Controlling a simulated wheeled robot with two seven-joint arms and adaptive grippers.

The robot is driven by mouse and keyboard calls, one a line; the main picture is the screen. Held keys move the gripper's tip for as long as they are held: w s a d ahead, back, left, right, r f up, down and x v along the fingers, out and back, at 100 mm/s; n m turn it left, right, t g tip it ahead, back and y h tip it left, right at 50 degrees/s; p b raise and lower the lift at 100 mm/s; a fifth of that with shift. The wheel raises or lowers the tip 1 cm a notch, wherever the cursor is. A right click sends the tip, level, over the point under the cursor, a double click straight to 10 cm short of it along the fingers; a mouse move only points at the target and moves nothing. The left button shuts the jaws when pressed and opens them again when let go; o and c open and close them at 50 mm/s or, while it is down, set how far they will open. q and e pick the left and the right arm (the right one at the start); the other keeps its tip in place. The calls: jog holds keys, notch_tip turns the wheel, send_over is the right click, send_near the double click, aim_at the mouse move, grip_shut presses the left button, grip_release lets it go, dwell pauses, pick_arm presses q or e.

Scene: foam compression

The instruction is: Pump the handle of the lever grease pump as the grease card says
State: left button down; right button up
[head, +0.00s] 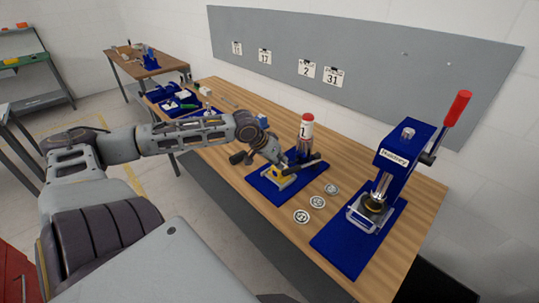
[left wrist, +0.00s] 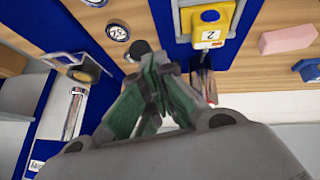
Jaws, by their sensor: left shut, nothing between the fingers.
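The lever grease pump stands on a blue base plate (head: 262,188), with an upright red-capped cylinder (head: 306,131) labelled 1 and a yellow block (head: 284,181). A dark handle (head: 304,167) slants across its front. In the left wrist view the yellow block (left wrist: 208,38) carries a label 2, and a black round end (left wrist: 140,48) shows just beyond my fingertips. My left gripper (head: 277,160) is shut and empty, close over the pump beside the handle; contact cannot be told. It also shows in the left wrist view (left wrist: 155,88). My right gripper is not in view. Several number cards (head: 307,69) hang on the wall board; which is the grease card is unclear.
A blue press (head: 405,150) with a red-gripped lever (head: 457,108) stands at the right. Round labelled discs (head: 301,216) lie between it and the pump. Blue trays (head: 180,99) with small parts sit at the bench's far left. The front right bench edge is clear.

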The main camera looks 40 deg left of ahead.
pick_arm(q)
jog(key=s+v, duration=0.1)
jog(key=v, duration=0.5)
jog(key=shift+f, duration=0.2)
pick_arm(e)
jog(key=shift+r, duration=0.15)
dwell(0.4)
pick_arm(q)
jog(key=shift+a, duration=0.1)
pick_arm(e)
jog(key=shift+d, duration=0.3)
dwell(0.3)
pick_arm(q)
jog(key=shift+f, duration=0.1)
dwell(0.4)
